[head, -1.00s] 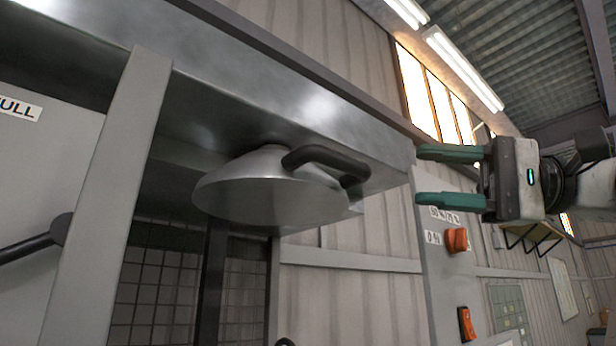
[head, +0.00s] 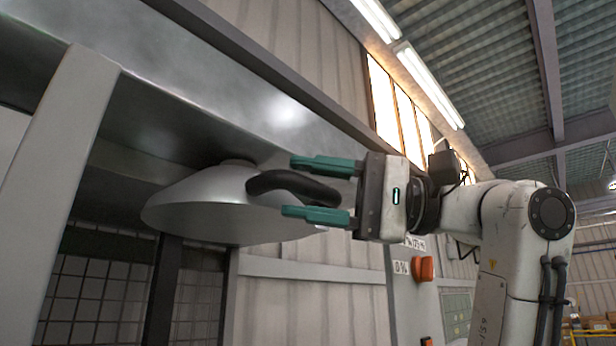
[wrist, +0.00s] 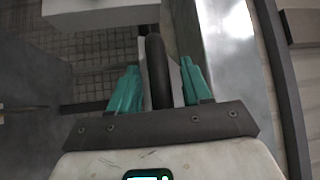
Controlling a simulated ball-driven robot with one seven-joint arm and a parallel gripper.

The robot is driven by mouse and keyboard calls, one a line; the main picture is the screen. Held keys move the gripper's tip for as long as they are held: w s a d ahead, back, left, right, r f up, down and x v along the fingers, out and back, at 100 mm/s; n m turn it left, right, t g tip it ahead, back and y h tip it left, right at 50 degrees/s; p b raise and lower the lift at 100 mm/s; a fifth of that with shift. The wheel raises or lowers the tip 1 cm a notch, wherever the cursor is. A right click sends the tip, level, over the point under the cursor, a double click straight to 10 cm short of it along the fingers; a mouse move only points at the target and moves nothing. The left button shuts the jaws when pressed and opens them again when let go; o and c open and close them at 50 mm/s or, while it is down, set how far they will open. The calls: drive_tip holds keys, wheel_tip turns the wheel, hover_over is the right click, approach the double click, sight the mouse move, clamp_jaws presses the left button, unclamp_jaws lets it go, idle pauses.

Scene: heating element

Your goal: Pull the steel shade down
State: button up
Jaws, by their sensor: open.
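The steel shade (head: 200,208) is a wide metal cone hanging under the steel hood at the centre left of the head view. A black curved handle (head: 272,182) sticks out from its side toward my gripper. My gripper (head: 302,188) has green fingers and is open, with one finger above and one below the handle's outer part in the head view. In the wrist view the handle (wrist: 157,70) lies between the two green fingers (wrist: 157,88), with a gap on either side. Much of the shade is hidden in the wrist view.
The steel hood (head: 270,105) runs just above the shade. A grey post (head: 62,150) stands at the left. A control panel with an orange knob (head: 424,268) is below my gripper, and a mesh panel (head: 95,290) is at the lower left.

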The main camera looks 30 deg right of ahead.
drive_tip(key=shift+a, duration=0.15)
clamp_jaws()
idle(0.4)
